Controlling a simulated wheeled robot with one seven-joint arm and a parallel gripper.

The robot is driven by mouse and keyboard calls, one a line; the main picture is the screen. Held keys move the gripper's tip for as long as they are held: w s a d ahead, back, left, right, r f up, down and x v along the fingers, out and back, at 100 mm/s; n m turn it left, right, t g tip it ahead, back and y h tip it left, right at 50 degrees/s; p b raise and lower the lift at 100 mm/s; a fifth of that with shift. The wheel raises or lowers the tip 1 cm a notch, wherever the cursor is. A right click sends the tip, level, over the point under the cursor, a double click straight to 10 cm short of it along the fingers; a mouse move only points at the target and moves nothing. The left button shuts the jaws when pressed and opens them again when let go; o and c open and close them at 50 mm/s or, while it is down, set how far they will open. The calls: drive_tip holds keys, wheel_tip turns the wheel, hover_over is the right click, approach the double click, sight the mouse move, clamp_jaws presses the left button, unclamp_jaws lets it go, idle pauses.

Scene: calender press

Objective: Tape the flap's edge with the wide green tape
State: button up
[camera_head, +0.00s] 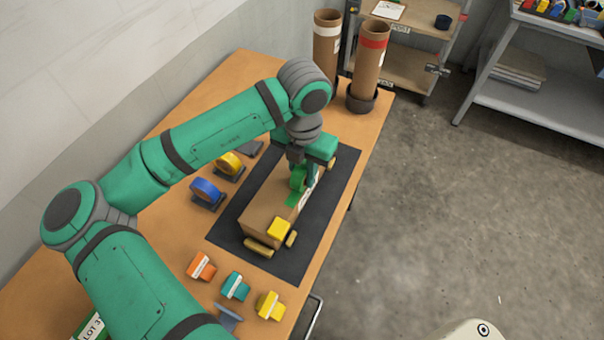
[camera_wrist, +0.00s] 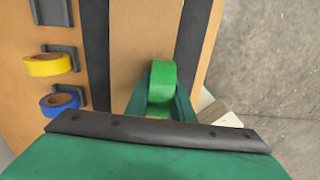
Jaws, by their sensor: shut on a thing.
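The wide green tape roll (camera_head: 298,179) is held in my gripper (camera_head: 306,172), just above the cardboard box (camera_head: 262,212). In the wrist view the green roll (camera_wrist: 161,82) stands upright between the fingers, over the bare brown box top (camera_wrist: 140,35). A green patch (camera_head: 291,200) shows on the box just below the roll; whether it is stuck tape or part of the roll, I cannot tell. The box lies on a dark mat (camera_head: 231,236). The flap's edge is not clear, partly hidden by my gripper and the roll.
Blue (camera_head: 206,191) and yellow (camera_head: 229,164) tape rolls sit in holders left of the box; a grey holder (camera_head: 250,148) stands empty. Orange (camera_head: 200,266), teal (camera_head: 235,286) and yellow (camera_head: 269,305) pieces lie nearer. Two tubes (camera_head: 368,62) stand behind.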

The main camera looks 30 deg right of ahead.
drive_tip(key=shift+w+d, duration=0.2)
drive_tip(key=shift+d, duration=0.1)
drive_tip(key=shift+w+d, duration=0.1)
drive_tip(key=shift+w+d, duration=0.25)
drive_tip(key=shift+d, duration=0.1)
drive_tip(key=shift+d, duration=0.1)
idle(0.6)
drive_tip(key=shift+w+d, duration=0.35)
drive_tip(key=shift+d, duration=0.05)
idle(0.3)
drive_tip(key=shift+w+d, duration=0.35)
drive_tip(key=shift+d, duration=0.1)
drive_tip(key=shift+f, duration=0.1)
